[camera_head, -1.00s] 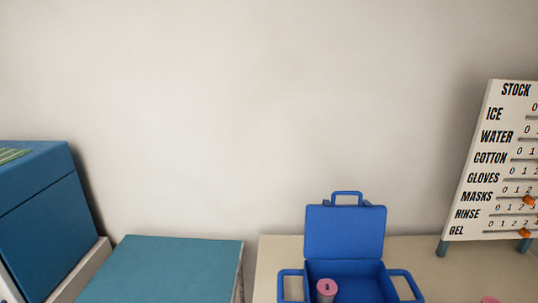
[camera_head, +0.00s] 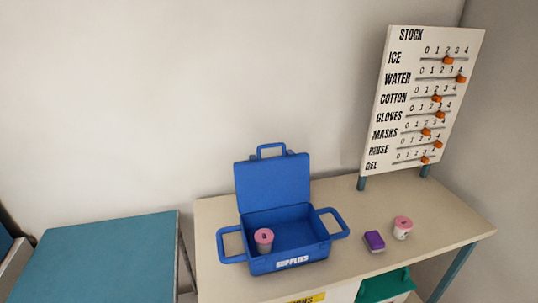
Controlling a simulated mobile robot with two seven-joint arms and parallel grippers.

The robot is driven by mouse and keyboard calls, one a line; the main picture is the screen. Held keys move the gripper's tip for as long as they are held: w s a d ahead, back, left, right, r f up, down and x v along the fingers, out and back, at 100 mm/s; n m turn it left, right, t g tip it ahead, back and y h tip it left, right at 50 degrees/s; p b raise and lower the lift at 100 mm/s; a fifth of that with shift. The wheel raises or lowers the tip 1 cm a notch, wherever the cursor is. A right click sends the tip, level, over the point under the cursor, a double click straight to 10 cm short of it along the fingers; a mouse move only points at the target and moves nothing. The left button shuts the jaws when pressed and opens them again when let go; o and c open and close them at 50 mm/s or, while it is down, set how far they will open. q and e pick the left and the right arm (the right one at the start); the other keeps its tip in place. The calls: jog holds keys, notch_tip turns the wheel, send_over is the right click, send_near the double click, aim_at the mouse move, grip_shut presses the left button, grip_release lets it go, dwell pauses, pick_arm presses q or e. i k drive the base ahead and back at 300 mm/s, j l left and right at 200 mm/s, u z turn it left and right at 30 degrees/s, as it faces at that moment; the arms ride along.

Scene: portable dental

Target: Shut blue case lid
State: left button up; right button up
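The blue case (camera_head: 290,262) stands on the beige table, with side handles and a "SUPPLIES" label on its front. Its lid (camera_head: 272,185) is open and stands upright at the back, with a handle on its top edge. A cup with a pink top (camera_head: 264,239) is inside the case at the left. The rest of the case's visible inside looks empty. Neither of my grippers shows in the head view.
On the beige table (camera_head: 345,205), a purple block (camera_head: 374,240) and another pink-topped cup (camera_head: 402,228) stand right of the case. A stock board (camera_head: 412,150) with orange sliders stands behind them. A teal-topped surface (camera_head: 100,255) is at left. A green bin (camera_head: 385,285) is below the table's front edge.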

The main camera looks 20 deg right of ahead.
aim_at(275, 182)
jog(key=k+l+u, duration=0.1)
jog(key=l+u, duration=0.2)
jog(key=l, duration=0.15)
jog(key=k+l+u, duration=0.1)
jog(key=l+u, duration=0.25)
jog(key=k+l+u, duration=0.3)
jog(key=l, duration=0.15)
jog(key=i, duration=0.1)
